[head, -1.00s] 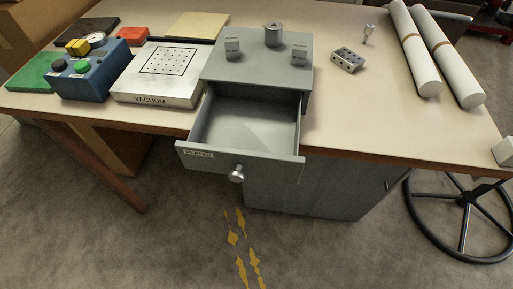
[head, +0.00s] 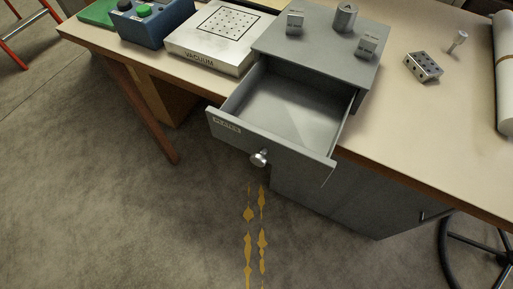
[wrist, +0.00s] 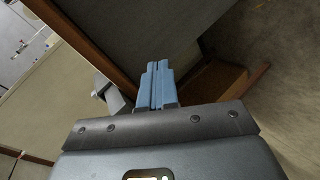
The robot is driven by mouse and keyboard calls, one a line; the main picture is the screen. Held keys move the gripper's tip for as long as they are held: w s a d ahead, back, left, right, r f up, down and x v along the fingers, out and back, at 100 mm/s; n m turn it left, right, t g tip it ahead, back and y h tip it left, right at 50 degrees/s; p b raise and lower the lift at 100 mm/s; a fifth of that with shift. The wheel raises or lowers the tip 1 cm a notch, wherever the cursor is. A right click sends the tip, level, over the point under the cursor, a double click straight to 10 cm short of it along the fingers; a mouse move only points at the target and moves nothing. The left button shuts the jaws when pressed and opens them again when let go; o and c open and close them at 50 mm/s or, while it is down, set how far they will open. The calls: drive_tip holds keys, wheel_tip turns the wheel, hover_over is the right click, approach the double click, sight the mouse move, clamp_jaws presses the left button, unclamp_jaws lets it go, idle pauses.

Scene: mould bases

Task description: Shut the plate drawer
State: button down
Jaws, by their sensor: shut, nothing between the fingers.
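The plate drawer (head: 226,125) is grey, with a pale label and a round metal knob (head: 260,158) on its front. In the head view it stands pulled well out of its grey cabinet (head: 275,42) on the table, and its inside looks empty. My gripper (wrist: 158,68) shows only in the wrist view, with its blue fingers closed together and nothing between them. It is not in the head view, so its distance from the drawer cannot be told. I cannot make out the drawer for certain in the wrist view.
Metal blocks and a cylinder (head: 345,18) stand on the cabinet top. The vacuum plate (head: 210,60) and a blue button box (head: 152,25) are to the left. A holed block (head: 423,66) lies on the table (head: 400,120) to the right. The floor before the drawer is clear.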

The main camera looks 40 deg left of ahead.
sight(274, 95)
drive_tip(key=w+a+n+t+b, duration=0.2)
drive_tip(key=w+a+n, duration=0.1)
drive_tip(key=a+n, duration=1.25)
drive_tip(key=s+a+r+n+t, duration=0.4)
drive_tip(key=s+a+r+n, duration=0.2)
drive_tip(key=s+a+r, duration=0.35)
drive_tip(key=x, duration=0.5)
drive_tip(key=r+x, duration=0.1)
drive_tip(key=x, duration=0.4)
drive_tip(key=r+x, duration=0.1)
drive_tip(key=x, duration=0.4)
drive_tip(key=shift+w, duration=0.3)
drive_tip(key=p+x, duration=0.4)
drive_tip(key=x, duration=1.2)
drive_tip(key=shift+w+r, duration=0.1)
drive_tip(key=shift+w, duration=0.1)
